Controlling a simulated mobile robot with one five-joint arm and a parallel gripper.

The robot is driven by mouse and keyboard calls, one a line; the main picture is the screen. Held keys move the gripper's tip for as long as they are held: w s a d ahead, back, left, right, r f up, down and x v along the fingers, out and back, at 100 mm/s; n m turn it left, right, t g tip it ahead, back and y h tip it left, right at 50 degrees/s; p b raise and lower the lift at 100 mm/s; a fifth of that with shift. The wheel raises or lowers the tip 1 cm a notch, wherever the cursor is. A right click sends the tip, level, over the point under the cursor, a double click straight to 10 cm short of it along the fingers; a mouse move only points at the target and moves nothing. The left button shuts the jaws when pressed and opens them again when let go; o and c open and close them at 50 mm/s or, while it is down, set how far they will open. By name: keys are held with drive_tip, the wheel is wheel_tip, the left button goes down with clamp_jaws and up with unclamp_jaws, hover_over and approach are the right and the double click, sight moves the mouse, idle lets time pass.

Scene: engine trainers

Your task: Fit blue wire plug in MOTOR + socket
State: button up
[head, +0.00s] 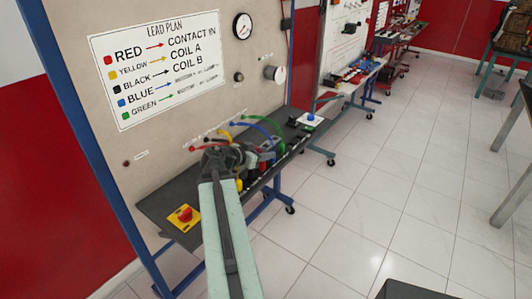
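The blue wire (229,135) shows as a short thin arc low on the trainer panel, among other coloured leads. Its plug end is too small or hidden behind my arm to make out. My gripper (221,157) is over the bench shelf in front of the leads, seen from behind along my pale green arm. Its fingertips are hidden, so I cannot tell whether it is open or holds anything. I cannot make out the MOTOR + socket; the labels near the leads are too small to read.
A lead plan (160,68) on the panel lists wire colours; its blue line is unreadable. A red emergency button (185,214) on a yellow box sits on the dark shelf (160,208). Green and yellow leads arc beside my gripper. Open tiled floor (390,200) lies to the right.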

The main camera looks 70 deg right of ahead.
wheel_tip(320, 180, up, 5)
drive_tip(key=p, duration=0.4)
drive_tip(key=shift+p, duration=0.4)
drive_tip(key=o, duration=0.6)
drive_tip(key=shift+s, duration=0.1)
